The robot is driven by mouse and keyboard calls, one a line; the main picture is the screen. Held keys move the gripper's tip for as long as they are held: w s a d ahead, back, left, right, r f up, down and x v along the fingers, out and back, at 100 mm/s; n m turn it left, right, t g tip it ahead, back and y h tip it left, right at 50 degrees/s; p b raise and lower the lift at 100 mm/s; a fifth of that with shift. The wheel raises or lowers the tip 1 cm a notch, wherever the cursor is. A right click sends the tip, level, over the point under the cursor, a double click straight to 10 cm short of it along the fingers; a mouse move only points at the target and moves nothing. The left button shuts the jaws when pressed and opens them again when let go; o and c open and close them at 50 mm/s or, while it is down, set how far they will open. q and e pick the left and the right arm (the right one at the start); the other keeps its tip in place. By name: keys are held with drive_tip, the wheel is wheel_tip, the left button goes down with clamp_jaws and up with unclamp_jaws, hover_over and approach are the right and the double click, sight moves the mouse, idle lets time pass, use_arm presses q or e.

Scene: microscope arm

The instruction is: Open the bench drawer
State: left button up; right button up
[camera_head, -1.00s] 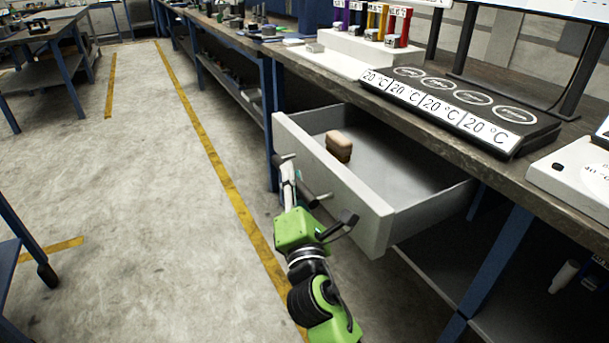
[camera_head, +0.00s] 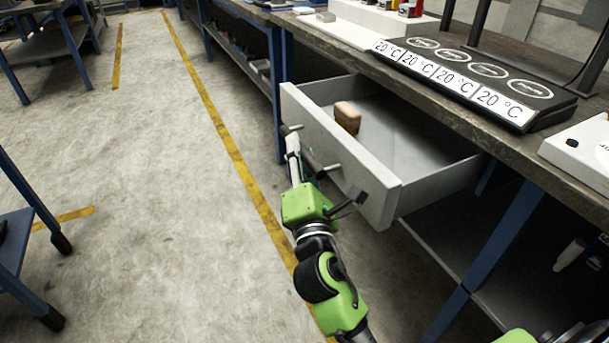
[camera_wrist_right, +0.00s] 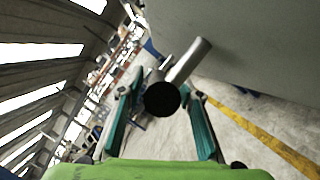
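The bench drawer (camera_head: 373,182) is pulled out from under the bench top, with its interior showing. A small brown block (camera_head: 347,117) lies inside it near the front. Bar-like handle parts (camera_head: 291,128) stick out from the drawer front. My right gripper (camera_head: 306,170) is beside the drawer front at the handle. In the right wrist view, its two teal fingers (camera_wrist_right: 162,122) stand apart on either side of the handle's dark round end (camera_wrist_right: 162,99), with gaps visible. My left gripper is not in view.
The bench top (camera_head: 440,108) carries a black heating plate (camera_head: 470,75) with "20 °C" labels and a white device (camera_head: 580,150). A blue bench leg (camera_head: 495,250) stands right of the drawer. Open concrete floor (camera_head: 160,200) lies to the left.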

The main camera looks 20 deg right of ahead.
drive_tip(key=v, duration=1.1)
